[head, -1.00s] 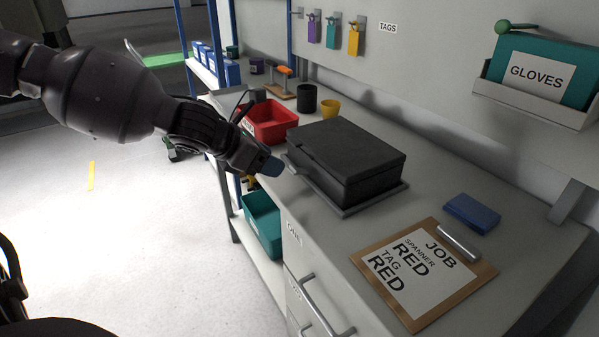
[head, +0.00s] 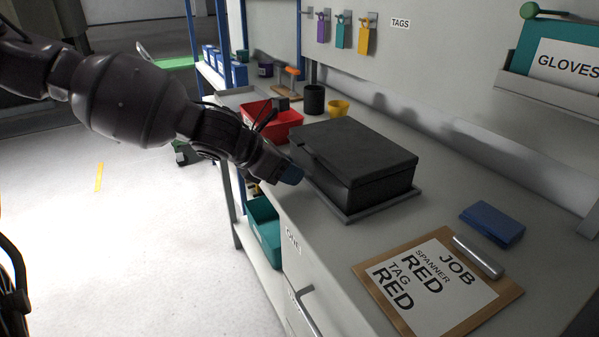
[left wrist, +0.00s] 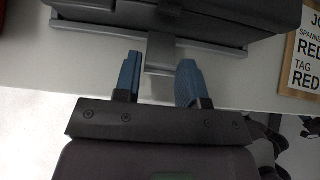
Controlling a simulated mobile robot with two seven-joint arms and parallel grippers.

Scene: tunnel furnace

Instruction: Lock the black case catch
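The black case (head: 375,185) sits with its lid down on a grey tray-like base (head: 385,207) on the bench; I cannot tell if the lid is fully shut. My left gripper (head: 291,176) is at the case's front left side. In the left wrist view, its two blue fingers (left wrist: 158,80) are apart, with a grey tab (left wrist: 160,55) of the base showing between and beyond them. I see nothing gripped. A small dark fitting, perhaps the catch (left wrist: 170,12), shows on the case front above the tab; its state is unclear. My right gripper is not in view.
A clipboard (head: 440,285) and blue block (head: 492,222) lie right of the case. A red bin (head: 285,125), dark cup (head: 314,100) and yellow cup (head: 338,108) stand behind it. A teal bin (head: 264,228) is below the bench edge.

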